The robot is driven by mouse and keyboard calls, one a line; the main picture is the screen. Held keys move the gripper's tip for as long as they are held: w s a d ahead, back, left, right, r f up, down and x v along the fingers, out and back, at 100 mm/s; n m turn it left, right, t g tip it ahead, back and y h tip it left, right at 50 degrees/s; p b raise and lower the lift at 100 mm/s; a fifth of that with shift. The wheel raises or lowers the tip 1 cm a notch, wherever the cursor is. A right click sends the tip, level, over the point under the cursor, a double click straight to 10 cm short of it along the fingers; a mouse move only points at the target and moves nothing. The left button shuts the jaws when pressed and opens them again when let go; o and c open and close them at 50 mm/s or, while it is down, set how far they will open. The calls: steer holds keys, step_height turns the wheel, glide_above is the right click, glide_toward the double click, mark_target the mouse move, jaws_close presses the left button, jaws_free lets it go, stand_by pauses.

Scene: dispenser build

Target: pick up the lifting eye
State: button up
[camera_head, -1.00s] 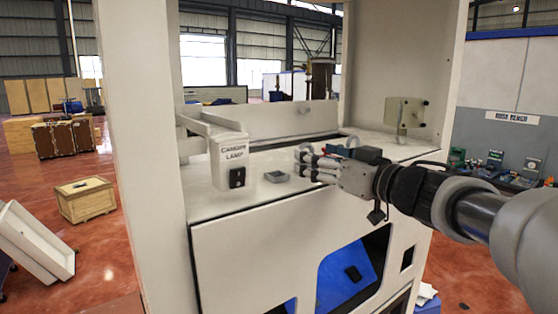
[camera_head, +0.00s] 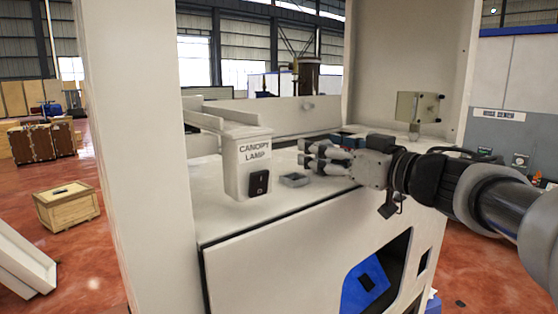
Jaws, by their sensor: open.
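My gripper (camera_head: 304,153) is at the middle of the view, above the pale counter (camera_head: 222,204) of the dispenser. Its fingers point left, are spread apart and hold nothing that I can see. A small grey square tray (camera_head: 294,180) sits on the counter just below and slightly left of the fingertips. I cannot make out a lifting eye for certain; it may be hidden behind the fingers or too small to tell.
A white box labelled CANOPY LAMP (camera_head: 248,172) with a black switch stands left of the fingers. Blue and dark items (camera_head: 345,138) lie partly hidden behind my gripper. A clear plate (camera_head: 417,107) stands at the back right. Upright panels flank the counter.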

steer(key=c, duration=1.3)
